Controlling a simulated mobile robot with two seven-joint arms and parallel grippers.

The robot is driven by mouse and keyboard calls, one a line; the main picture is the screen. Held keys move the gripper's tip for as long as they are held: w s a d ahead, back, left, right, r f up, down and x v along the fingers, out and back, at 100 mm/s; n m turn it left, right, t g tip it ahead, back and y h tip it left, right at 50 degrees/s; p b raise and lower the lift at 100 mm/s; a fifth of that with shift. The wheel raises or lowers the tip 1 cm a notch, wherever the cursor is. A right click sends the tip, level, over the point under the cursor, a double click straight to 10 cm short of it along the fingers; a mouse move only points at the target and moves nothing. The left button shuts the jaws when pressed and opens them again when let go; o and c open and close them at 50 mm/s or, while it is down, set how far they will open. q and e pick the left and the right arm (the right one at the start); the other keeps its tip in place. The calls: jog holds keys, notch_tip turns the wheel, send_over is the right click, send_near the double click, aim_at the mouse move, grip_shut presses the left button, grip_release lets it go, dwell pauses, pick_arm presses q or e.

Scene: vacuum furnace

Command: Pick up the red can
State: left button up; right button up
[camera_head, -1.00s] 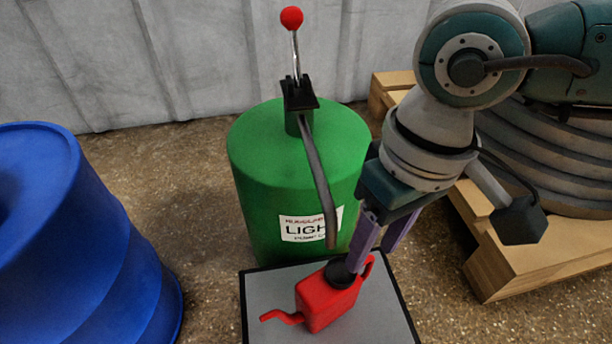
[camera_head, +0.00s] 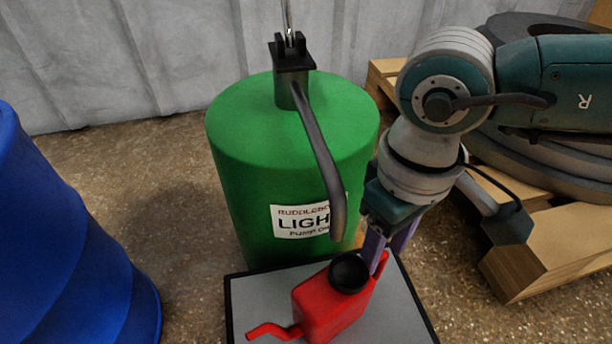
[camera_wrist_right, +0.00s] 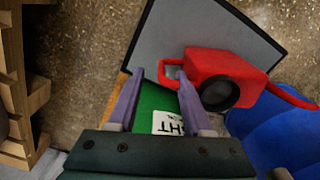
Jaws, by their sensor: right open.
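The red can (camera_head: 328,305) stands on a grey, black-edged platform (camera_head: 255,292). It has a black round cap (camera_head: 349,272), a spout toward the lower left and a loop handle at the right. My right gripper (camera_head: 386,252) is just behind the handle side, its purple fingers pointing down and partly hidden. In the right wrist view, the fingers (camera_wrist_right: 158,74) are spread. The can's handle (camera_wrist_right: 166,72) shows between and near the fingertips, while the can's body (camera_wrist_right: 225,65) lies right of them. I cannot tell whether they touch the handle. My left gripper is not in view.
A green drum (camera_head: 240,190) with a curved grey pump spout (camera_head: 322,160) stands close behind the platform, left of my right arm. A blue barrel (camera_head: 60,240) is at the left. A wooden pallet (camera_head: 550,250) with grey coils is at the right.

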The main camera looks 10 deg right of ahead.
notch_tip(320, 180, down, 2)
jog(key=shift+f+b, duration=0.1)
jog(key=shift+b, duration=0.2)
jog(key=shift+s, duration=0.25)
jog(key=shift+w, duration=0.15)
grip_shut()
dwell(0.8)
